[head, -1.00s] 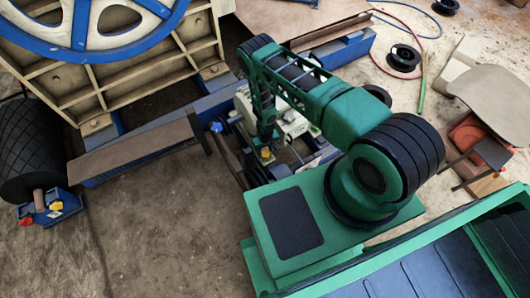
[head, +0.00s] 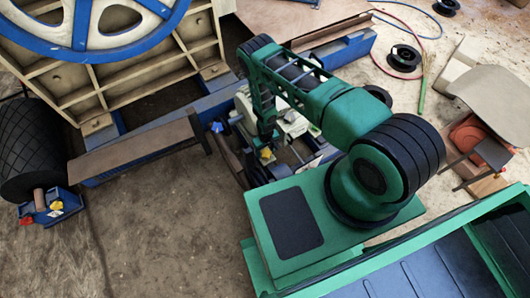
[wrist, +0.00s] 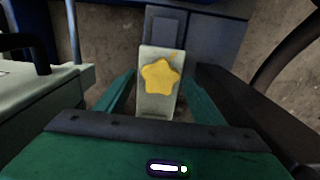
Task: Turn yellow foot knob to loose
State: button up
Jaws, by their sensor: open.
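The yellow foot knob (wrist: 160,76) is star-shaped and sits on the face of a pale upright block (wrist: 156,105) in the middle of the wrist view. My gripper (wrist: 160,88) is open, with one green finger on each side of the block and knob. Gaps show between the fingers and the knob, and I see no contact. In the head view a small yellow knob (head: 266,153) shows just below the end of my arm, where my gripper is mostly hidden.
A dark bar (wrist: 232,98) runs close along the right of my gripper, and a pale box-shaped part (wrist: 40,100) stands at the left. A blue foot bracket (head: 60,208) with yellow and red knobs lies at far left. Bare floor (head: 165,225) is open in front.

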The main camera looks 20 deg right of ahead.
notch_tip(320, 180, up, 11)
jog(key=shift+f, duration=0.15)
dwell(0.4)
dwell(0.5)
notch_tip(320, 180, up, 21)
jog(key=m, duration=0.1)
send_over(265, 152)
jog(key=w+d, duration=0.6)
jog(key=d, duration=0.1)
jog(key=s+d+r+m+h, duration=0.15)
jog(key=d+r, duration=0.25)
jog(key=r, duration=0.6)
jog(key=s+d+r+m, duration=0.1)
jog(key=s+d+r, duration=0.15)
jog(key=r, duration=0.85)
jog(key=s+d+r+m, duration=0.1)
jog(key=s+d+r, duration=0.2)
jog(key=s+r, duration=0.45)
jog(key=s+d+r+m, duration=0.1)
jog(key=s+d+r, duration=0.3)
jog(key=r, duration=0.6)
jog(key=s+a+r+m+y, duration=0.1)
jog(key=s+r, duration=0.2)
jog(key=s, duration=0.7)
jog(key=s+a+r+m, duration=0.2)
jog(key=s+r, duration=0.2)
jog(key=s, duration=0.7)
jog(key=shift+r+y, duration=0.2)
jog(key=shift+y, duration=0.15)
